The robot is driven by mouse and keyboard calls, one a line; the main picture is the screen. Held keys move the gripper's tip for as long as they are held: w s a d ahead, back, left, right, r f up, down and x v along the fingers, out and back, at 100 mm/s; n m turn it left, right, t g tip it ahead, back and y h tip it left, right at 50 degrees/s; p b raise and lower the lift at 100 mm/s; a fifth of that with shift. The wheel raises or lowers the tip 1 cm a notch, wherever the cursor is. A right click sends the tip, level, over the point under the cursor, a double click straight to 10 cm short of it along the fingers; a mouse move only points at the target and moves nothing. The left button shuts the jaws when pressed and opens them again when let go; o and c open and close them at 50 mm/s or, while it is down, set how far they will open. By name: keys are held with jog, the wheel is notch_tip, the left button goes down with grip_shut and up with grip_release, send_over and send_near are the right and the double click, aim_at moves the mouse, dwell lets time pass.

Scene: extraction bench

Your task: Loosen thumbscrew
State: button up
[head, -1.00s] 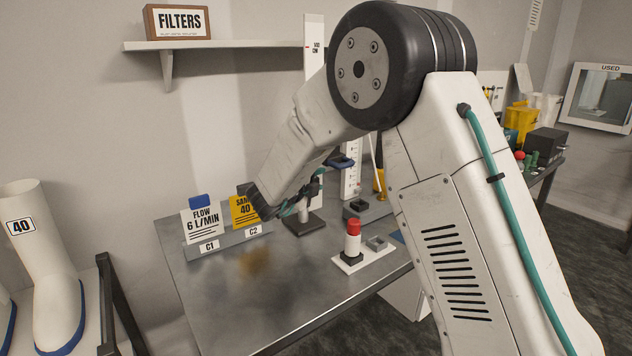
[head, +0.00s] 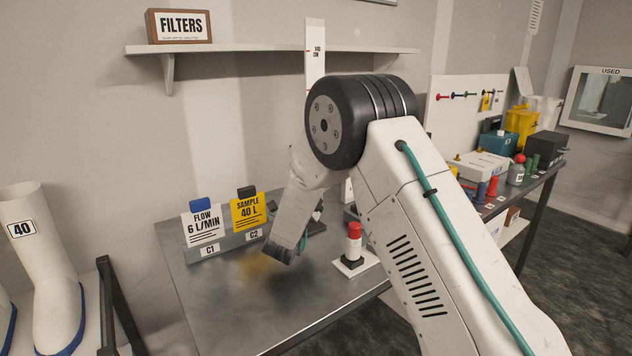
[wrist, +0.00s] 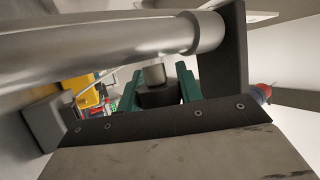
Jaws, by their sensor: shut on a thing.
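In the wrist view my gripper (wrist: 160,84) has its two teal fingers on either side of a dark round knob (wrist: 158,97) with a short metal cylinder on top, which looks like the thumbscrew. The fingers are shut on it. A thick metal tube (wrist: 110,52) runs across just above, ending at a dark upright bracket (wrist: 236,60). In the head view my arm hides the knob and most of the gripper, low over the bench behind the red-capped bottle.
The steel bench (head: 225,310) is clear at the front left. The red-capped bottle (head: 354,245) stands on a white base close right of my wrist. FLOW (head: 203,226) and SAMPLE (head: 248,211) cards stand at the left. A shelf (head: 270,50) hangs above.

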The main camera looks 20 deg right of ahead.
jog(key=shift+n+t, duration=0.5)
jog(key=shift+t, duration=0.5)
jog(key=o, duration=1)
jog(key=shift+s, duration=0.1)
